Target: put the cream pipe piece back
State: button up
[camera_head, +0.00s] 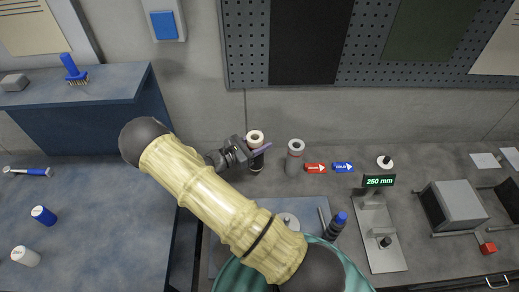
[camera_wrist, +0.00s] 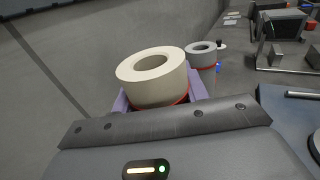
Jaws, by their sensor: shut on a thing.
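The cream pipe piece (camera_head: 255,137) is a short thick ring with a hole through it. In the wrist view the cream pipe piece (camera_wrist: 153,76) sits upright between the purple fingers of my gripper (camera_wrist: 152,98), with a red band at its lower edge. My gripper (camera_head: 258,148) is shut on it near the back wall in the head view. A dark cylinder shows below the piece there; I cannot tell whether they touch. A grey pipe piece (camera_head: 295,158) with a red band stands just to the right, apart from it, and also shows in the wrist view (camera_wrist: 202,55).
Red and blue arrow tags (camera_head: 316,168) lie right of the grey pipe. A gauge reading 250 mm (camera_head: 379,181) and a grey box device (camera_head: 459,204) stand further right. A blue-capped bottle (camera_head: 336,226) is nearer. The blue bench (camera_head: 90,220) is at left.

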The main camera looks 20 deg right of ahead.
jog(key=shift+f+p, duration=0.5)
jog(key=shift+f, duration=1.6)
jog(key=shift+f, duration=0.15)
jog(key=o, duration=1)
jog(key=shift+w+a, duration=0.1)
jog(key=shift+o, duration=0.7)
jog(key=shift+d, duration=0.2)
jog(key=s+a+b, duration=0.1)
jog(key=a+b, duration=0.3)
jog(key=a, duration=0.8)
jog(key=shift+s, duration=0.4)
